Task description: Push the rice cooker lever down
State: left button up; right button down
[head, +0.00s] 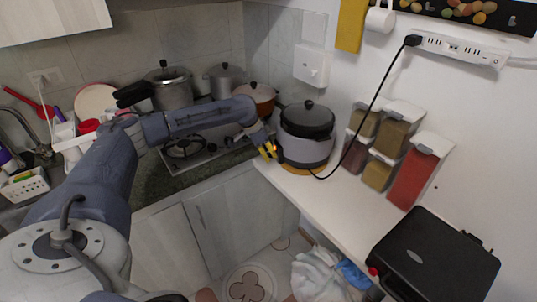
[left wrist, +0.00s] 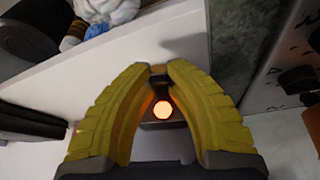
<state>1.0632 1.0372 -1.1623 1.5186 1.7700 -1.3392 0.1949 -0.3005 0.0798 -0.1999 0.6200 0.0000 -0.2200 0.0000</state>
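The rice cooker (head: 306,150), with a pale grey body and a dark knobbed lid, stands on the white counter's far end. My left gripper (head: 268,150), with yellow fingers, is at the cooker's lower left front side. In the left wrist view the curved fingers (left wrist: 159,70) come together at their tips, with a small dark piece between them that I cannot identify. An orange light (left wrist: 163,110) glows behind the gap between the fingers. The lever itself cannot be made out clearly, and contact with it cannot be told. My right gripper is not in view.
A black cable (head: 376,95) runs from the power strip (head: 460,50) down to the cooker. Spice dispensers (head: 412,170) hang on the wall to its right. A black appliance (head: 435,262) is at the near right. Pots and a stove (head: 195,150) lie to the left.

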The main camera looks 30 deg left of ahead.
pick_arm(q)
grip_shut()
jog(key=shift+s+f+t+h, duration=0.15)
jog(key=shift+f+t+h, duration=0.15)
jog(key=shift+t, duration=0.2)
jog(key=shift+f+t+h, duration=0.25)
jog(key=shift+t+h, duration=0.35)
jog(key=shift+t, duration=0.2)
jog(key=shift+s+f+t+h, duration=0.1)
jog(key=shift+f+t+h, duration=0.1)
jog(key=shift+t+h, duration=0.5)
jog(key=shift+t, duration=0.4)
jog(key=shift+r, duration=0.1)
grip_release()
jog(key=o, duration=0.8)
jog(key=shift+o, duration=0.9)
jog(key=shift+a, duration=0.1)
